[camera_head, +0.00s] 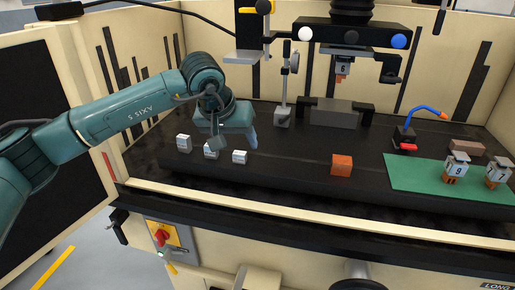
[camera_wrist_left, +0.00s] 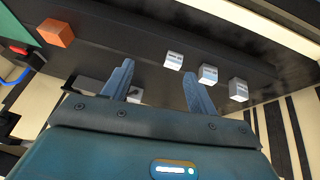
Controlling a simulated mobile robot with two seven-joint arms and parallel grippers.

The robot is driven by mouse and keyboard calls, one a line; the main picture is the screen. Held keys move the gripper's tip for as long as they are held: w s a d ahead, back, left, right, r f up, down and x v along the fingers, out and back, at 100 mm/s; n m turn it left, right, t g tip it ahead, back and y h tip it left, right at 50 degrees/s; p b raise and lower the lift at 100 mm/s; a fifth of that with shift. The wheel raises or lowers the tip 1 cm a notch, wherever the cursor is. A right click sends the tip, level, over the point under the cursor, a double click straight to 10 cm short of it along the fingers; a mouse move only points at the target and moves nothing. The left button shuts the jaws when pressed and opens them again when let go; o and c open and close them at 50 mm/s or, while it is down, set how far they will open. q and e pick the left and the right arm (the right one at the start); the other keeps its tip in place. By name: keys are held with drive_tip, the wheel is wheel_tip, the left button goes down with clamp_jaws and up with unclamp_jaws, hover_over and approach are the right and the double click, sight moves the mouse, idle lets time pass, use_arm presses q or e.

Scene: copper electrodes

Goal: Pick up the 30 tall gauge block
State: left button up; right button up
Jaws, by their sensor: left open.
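Three small white gauge blocks with dark markings stand in a row on the black machine table. In the head view they are the left block (camera_head: 183,143), the middle block (camera_head: 210,152) and the right block (camera_head: 239,157). The same blocks show in the left wrist view, in reversed order (camera_wrist_left: 238,90) (camera_wrist_left: 208,74) (camera_wrist_left: 173,60). The markings are too small to read, so I cannot tell which is the 30 tall one. My left gripper (camera_head: 234,142) is open and empty above and behind the middle and right blocks. The middle block is partly hidden by a finger. My right gripper is not in view.
An orange block (camera_head: 342,165) sits right of the gauge blocks. A green mat (camera_head: 415,175) at the right holds numbered electrodes (camera_head: 456,167) (camera_head: 498,172). A dial indicator stand (camera_head: 284,112) and grey vise (camera_head: 335,113) stand behind. The machine head with electrode 6 (camera_head: 343,68) hangs above.

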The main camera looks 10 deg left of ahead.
use_arm(q)
wheel_tip(320, 180, up, 2)
drive_tip(key=w+a+y, duration=0.1)
drive_tip(key=w+a, duration=0.1)
approach(240, 153)
drive_tip(key=shift+w+f+t, duration=0.2)
drive_tip(key=shift+f, duration=0.4)
drive_tip(key=shift+w+f+t, duration=0.2)
drive_tip(key=shift+w+f, duration=0.05)
drive_tip(key=shift+f, duration=0.4)
drive_tip(key=shift+p+x, duration=0.35)
drive_tip(key=shift+x, duration=2.75)
drive_tip(key=shift+s, duration=0.1)
drive_tip(key=c, duration=1.2)
